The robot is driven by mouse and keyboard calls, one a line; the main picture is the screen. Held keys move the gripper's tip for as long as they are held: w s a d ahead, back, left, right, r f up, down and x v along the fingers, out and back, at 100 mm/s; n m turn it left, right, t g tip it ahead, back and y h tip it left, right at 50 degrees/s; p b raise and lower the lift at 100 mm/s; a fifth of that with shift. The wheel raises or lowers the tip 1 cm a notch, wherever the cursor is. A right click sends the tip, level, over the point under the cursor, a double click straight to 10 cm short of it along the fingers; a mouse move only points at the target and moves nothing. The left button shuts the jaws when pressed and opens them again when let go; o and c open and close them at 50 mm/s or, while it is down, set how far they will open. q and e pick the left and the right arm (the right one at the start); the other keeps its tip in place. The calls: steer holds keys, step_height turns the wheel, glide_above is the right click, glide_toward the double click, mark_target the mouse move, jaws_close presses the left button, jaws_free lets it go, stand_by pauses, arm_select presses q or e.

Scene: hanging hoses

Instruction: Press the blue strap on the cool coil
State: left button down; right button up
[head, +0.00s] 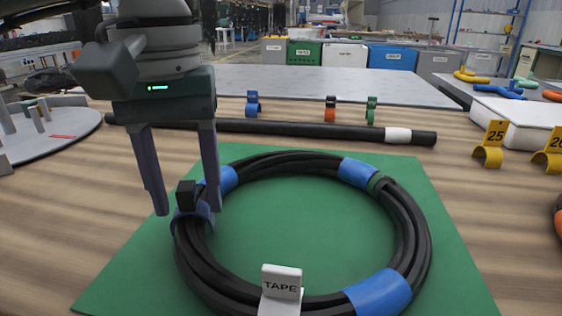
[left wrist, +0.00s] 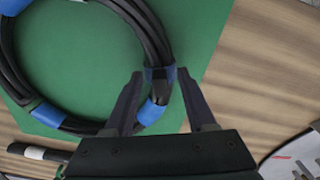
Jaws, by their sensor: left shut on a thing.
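A black hose coil (head: 416,236) lies on a green mat (head: 120,275), bound with several blue bands; it also shows in the left wrist view (left wrist: 86,123). At the coil's left side a dark blue strap (head: 184,215) with a black block (head: 186,194) sits around the hoses. My left gripper (head: 189,211) points down with a finger on each side of that strap, shut on it. In the left wrist view the strap (left wrist: 160,73) lies between the two fingertips. A white TAPE label (head: 281,284) stands at the coil's near side. My right gripper is not in view.
A black pipe (head: 300,130) with a white band lies behind the mat. Small coloured clips (head: 330,108) stand beyond it. Yellow clips with number tags (head: 490,150) stand at the right. A round grey plate (head: 45,135) is at the left. The coil's middle is clear.

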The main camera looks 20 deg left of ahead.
arm_select(q)
steer(key=shift+f, duration=0.1)
steer(key=shift+c, duration=0.7)
jaws_free()
